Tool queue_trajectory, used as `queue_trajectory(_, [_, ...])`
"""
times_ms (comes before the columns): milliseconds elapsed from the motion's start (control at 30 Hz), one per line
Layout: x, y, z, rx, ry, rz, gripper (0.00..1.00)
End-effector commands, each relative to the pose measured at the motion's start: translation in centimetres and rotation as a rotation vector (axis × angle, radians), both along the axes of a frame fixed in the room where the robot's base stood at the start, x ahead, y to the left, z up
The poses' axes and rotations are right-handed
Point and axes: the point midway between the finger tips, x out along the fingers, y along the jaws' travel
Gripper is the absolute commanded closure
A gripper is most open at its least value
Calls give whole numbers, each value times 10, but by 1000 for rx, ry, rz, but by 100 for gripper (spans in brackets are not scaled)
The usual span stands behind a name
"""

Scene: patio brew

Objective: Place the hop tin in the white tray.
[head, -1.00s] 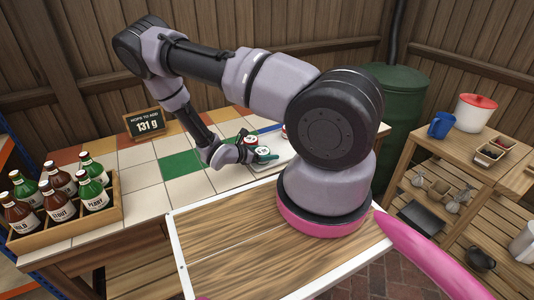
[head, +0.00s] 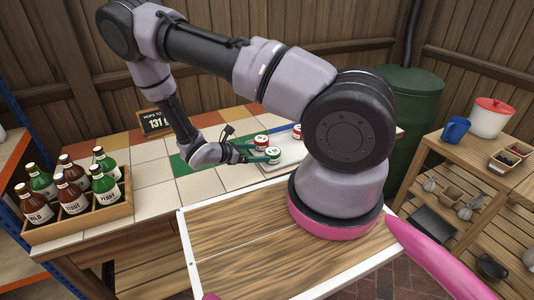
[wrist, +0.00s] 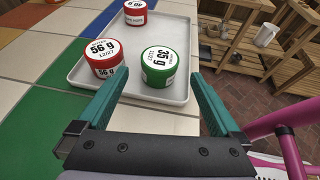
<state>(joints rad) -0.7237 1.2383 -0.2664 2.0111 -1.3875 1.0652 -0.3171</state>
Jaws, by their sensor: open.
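The white tray (head: 292,154) lies on the tiled table and also shows in the wrist view (wrist: 180,98). A green hop tin marked 35 g (wrist: 158,66) stands upright in the tray's near part; it shows in the head view (head: 273,156). Left of it in the wrist view a red tin marked 56 g (wrist: 104,58) stands in the tray. Another red tin (wrist: 135,13) stands farther back in it. My gripper (head: 250,154) is open and empty. In the wrist view its teal fingers point at the green tin, one toward each side, apart from it.
A wooden crate of bottles (head: 90,222) stands at the table's left. A sign (head: 154,122) is at the back. The table's middle tiles are clear.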

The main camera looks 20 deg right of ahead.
Motion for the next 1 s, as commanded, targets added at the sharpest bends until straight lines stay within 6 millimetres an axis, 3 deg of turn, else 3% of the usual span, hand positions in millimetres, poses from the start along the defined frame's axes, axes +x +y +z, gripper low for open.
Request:
queue_trajectory(100, [-2,11,4,0,0,1,0])
queue_trajectory(367, [-2,14,8,5,-5,-8,0])
queue_trajectory(467, [-1,16,21,39,-38,-53,0])
queue_trajectory(567, [0,19,49,112,-109,-154,0])
queue_trajectory(1000, [-22,28,218,573,-536,-775,0])
